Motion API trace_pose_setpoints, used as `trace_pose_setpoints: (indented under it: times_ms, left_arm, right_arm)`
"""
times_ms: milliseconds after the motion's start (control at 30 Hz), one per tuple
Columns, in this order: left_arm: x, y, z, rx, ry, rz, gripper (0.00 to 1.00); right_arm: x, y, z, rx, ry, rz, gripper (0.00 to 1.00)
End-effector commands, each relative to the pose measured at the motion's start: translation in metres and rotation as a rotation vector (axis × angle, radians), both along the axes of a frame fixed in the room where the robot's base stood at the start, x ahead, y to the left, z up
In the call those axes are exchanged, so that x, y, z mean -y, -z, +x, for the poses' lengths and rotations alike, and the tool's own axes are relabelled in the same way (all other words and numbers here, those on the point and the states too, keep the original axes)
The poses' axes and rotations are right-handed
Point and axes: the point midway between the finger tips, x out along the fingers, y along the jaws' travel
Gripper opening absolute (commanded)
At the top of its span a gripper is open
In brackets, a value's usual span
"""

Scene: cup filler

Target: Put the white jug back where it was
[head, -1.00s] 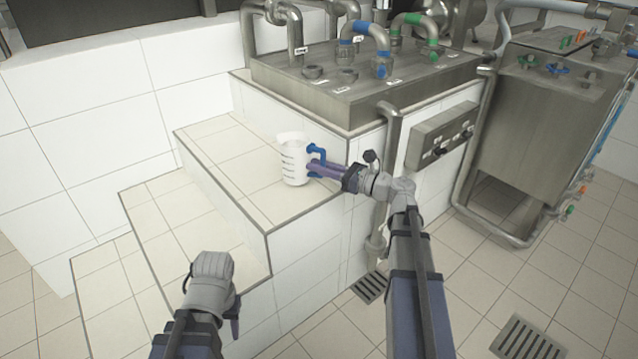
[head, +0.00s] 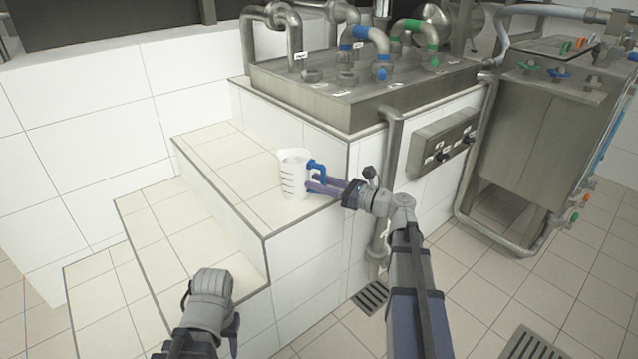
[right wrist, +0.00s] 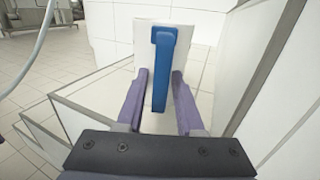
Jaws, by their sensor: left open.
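The white jug (head: 292,176), with dark level marks and a blue handle (head: 318,171), stands upright on the upper tiled step, near its right side. My right gripper (head: 318,184) is at the handle side of the jug. In the right wrist view the blue handle (right wrist: 162,70) is between its two purple fingers (right wrist: 160,98), which are apart with narrow gaps beside the handle. The jug's body is partly hidden behind the handle there. My left gripper (head: 232,335) is low in the head view, well away from the jug; its fingers are mostly hidden.
The tiled steps (head: 190,225) go down to the left and are bare. A steel machine top (head: 350,95) with pipes and blue and green fittings is behind the jug. A vertical pipe (head: 390,160) and a control box (head: 445,135) are to the right of my right gripper.

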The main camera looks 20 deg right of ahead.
Motion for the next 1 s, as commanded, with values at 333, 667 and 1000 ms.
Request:
trace_pose_setpoints:
  times_ms: [333,667,1000]
  left_arm:
    - [0.000,-0.001,0.000,0.000,0.000,0.000,0.45]
    - [0.000,-0.002,0.000,0.000,0.000,0.000,0.45]
    - [0.000,-0.002,0.000,0.000,0.000,0.000,0.45]
  right_arm:
    - [0.000,-0.001,0.000,0.000,0.000,0.000,0.47]
    - [0.032,-0.002,-0.036,0.000,0.005,0.000,0.47]
    - [0.072,-0.002,-0.079,0.000,0.003,0.000,0.47]
